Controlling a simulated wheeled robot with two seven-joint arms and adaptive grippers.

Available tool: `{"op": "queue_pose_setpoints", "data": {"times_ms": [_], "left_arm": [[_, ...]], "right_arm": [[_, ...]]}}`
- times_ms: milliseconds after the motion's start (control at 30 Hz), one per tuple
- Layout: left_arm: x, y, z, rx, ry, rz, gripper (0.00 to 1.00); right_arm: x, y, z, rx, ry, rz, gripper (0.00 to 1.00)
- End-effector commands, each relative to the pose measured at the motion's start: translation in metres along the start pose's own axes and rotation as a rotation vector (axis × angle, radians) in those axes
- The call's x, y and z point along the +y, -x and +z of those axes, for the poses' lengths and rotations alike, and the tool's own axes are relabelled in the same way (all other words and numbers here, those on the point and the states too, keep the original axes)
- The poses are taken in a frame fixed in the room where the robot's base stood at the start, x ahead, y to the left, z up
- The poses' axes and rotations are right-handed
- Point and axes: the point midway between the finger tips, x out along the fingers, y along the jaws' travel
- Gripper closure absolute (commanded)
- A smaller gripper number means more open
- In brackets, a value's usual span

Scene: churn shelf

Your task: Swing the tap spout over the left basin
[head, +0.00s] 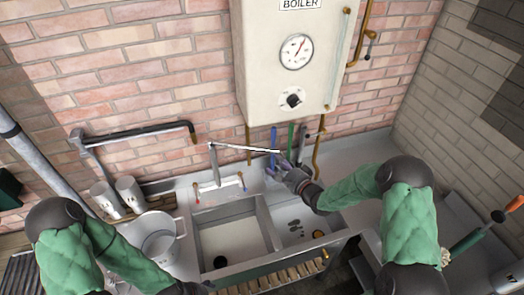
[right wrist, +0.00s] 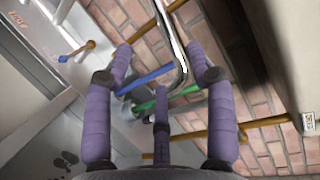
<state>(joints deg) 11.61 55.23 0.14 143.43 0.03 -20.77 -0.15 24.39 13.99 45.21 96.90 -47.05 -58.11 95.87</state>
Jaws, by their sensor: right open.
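The tap (head: 215,167) stands on the ledge behind the sink. Its long, thin chrome spout (head: 240,148) points right, with its tip behind the right basin (head: 298,222). The left basin (head: 222,240) is a deep pale bowl with a dark drain. My right gripper (head: 279,166) is at the spout's tip. In the right wrist view, its purple fingers (right wrist: 160,58) are spread open, and the bent spout end (right wrist: 181,72) shows between them. I cannot tell whether they touch.
Blue (head: 273,138) and green (head: 290,135) handles stand behind my right gripper. The boiler (head: 290,75) hangs above, with brass pipes (head: 318,150) at its right. Space above the left basin is clear.

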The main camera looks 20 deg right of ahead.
Motion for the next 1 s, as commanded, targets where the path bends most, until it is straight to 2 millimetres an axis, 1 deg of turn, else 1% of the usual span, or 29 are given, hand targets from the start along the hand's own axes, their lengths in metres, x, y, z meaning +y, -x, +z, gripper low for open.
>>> {"op": "queue_pose_setpoints", "data": {"times_ms": [67, 167, 267, 500, 600, 700, 833, 1000], "left_arm": [[0.0, 0.001, 0.0, 0.0, 0.0, 0.0, 0.22], [0.001, 0.002, 0.0, 0.0, 0.0, 0.0, 0.22], [0.001, 0.004, 0.0, 0.0, 0.0, 0.0, 0.22], [0.004, 0.01, 0.0, 0.001, 0.0, 0.0, 0.22], [0.004, 0.012, 0.0, 0.0, 0.0, 0.0, 0.22], [0.005, 0.013, 0.0, 0.0, 0.0, 0.0, 0.22], [0.005, 0.015, 0.0, 0.0, 0.0, 0.0, 0.22], [0.005, 0.015, 0.0, 0.0, 0.0, 0.0, 0.22]], "right_arm": [[-0.004, -0.002, 0.0, -0.004, -0.008, -0.011, 0.44], [-0.004, -0.01, 0.0, -0.006, -0.011, -0.011, 0.44], [-0.004, -0.024, 0.001, -0.006, -0.011, -0.01, 0.44], [-0.005, -0.067, 0.001, -0.005, -0.01, -0.009, 0.44], [-0.005, -0.082, 0.001, -0.005, -0.009, -0.01, 0.44], [-0.005, -0.093, 0.0, -0.004, -0.01, -0.009, 0.44], [-0.005, -0.103, 0.0, -0.004, -0.01, -0.009, 0.44], [-0.004, -0.108, 0.0, -0.003, -0.01, -0.009, 0.44]]}}
